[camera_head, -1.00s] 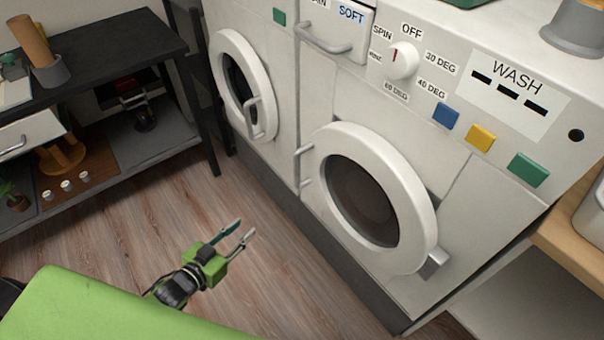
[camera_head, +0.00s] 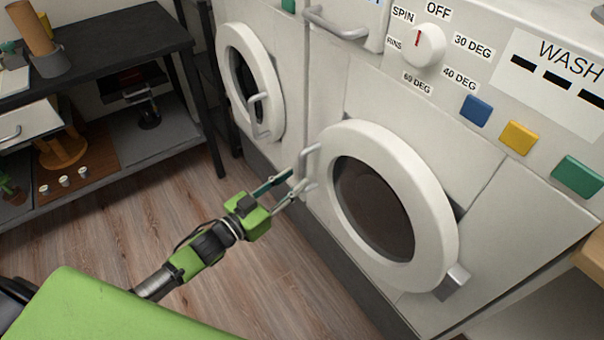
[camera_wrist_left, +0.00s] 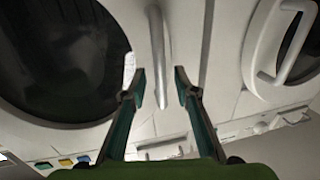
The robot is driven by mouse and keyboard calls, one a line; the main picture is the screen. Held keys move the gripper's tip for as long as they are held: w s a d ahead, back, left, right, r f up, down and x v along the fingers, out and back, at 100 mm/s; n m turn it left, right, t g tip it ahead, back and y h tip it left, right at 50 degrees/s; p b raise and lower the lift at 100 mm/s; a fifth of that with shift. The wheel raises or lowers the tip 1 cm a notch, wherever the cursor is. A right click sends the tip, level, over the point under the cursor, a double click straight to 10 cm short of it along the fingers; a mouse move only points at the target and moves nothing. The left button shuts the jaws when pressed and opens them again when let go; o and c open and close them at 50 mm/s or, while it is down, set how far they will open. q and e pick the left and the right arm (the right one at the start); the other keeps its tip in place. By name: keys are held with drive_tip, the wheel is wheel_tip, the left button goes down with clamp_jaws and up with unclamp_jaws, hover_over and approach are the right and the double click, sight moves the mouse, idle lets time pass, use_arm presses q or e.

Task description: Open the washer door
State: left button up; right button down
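The washer's round white door (camera_head: 438,215) with dark glass is closed, at the right of the head view. Its grey handle (camera_head: 312,160) stands out from the door's left rim. My left gripper (camera_head: 297,181) is open at the handle, its fingertips close to the handle's lower part. In the left wrist view, my left gripper (camera_wrist_left: 159,83) has its two fingers apart, and the handle (camera_wrist_left: 158,45) runs between their tips. Contact cannot be told. The washer door (camera_wrist_left: 95,112) fills the left of that view. My right gripper is not in view.
A second machine with a round door (camera_head: 235,40) stands to the left; its handle shows in the wrist view (camera_wrist_left: 292,45). A dial (camera_head: 422,45) and coloured buttons sit above the washer door. A black shelf (camera_head: 120,45) stands at the left. The wooden floor (camera_head: 150,225) is clear.

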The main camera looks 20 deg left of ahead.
sight(300, 176)
use_arm(q)
drive_tip(key=shift+x, duration=2)
clamp_jaws()
drive_tip(key=shift+s, duration=0.1)
